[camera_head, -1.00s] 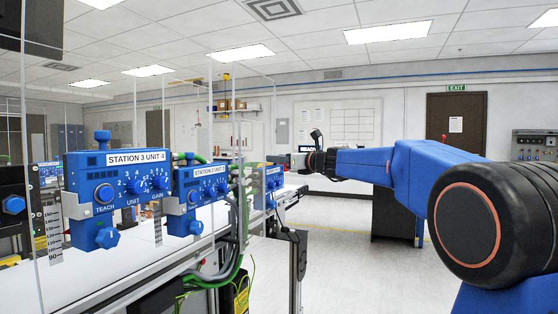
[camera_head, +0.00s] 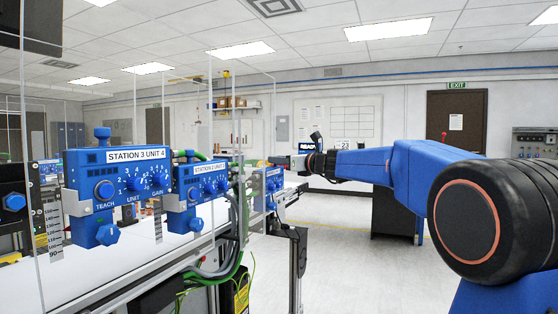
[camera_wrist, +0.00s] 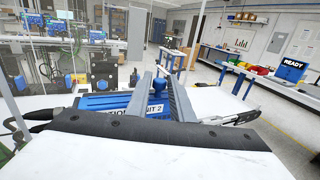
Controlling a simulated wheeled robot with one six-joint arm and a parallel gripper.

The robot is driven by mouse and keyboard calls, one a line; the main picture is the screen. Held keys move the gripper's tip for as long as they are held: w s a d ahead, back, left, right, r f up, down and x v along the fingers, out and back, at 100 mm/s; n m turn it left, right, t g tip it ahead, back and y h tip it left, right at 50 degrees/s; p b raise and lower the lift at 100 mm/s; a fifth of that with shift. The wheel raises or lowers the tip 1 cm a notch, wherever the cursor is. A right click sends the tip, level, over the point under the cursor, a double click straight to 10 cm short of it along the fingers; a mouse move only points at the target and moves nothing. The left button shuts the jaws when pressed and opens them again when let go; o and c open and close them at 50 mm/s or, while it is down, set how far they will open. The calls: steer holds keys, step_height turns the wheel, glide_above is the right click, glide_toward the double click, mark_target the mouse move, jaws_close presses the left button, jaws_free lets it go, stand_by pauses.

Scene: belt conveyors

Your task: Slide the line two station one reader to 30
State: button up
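The nearest blue reader reads STATION 3 UNIT 4 (camera_head: 118,186). Behind it is a second blue reader labelled STATION 2 UNIT 2 (camera_head: 202,186). A third blue reader (camera_head: 271,182) stands farthest along the row, its label too small to read in the head view. In the wrist view a blue reader (camera_wrist: 100,103), its label partly hidden but ending in UNIT 2, lies under my gripper (camera_wrist: 155,72). A blue top knob (camera_wrist: 159,82) shows between the two grey fingers. I cannot tell whether the fingers touch it. The scale by this reader is not readable.
Clear panels (camera_head: 38,200) stand along the near line. Cables (camera_head: 240,225) hang beside the second reader. The floor on the right is open.

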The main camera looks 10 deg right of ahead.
steer(key=shift+o, duration=1)
steer(key=v, duration=1.7)
steer(key=shift+s+d, duration=0.15)
steer(key=shift+d, duration=0.05)
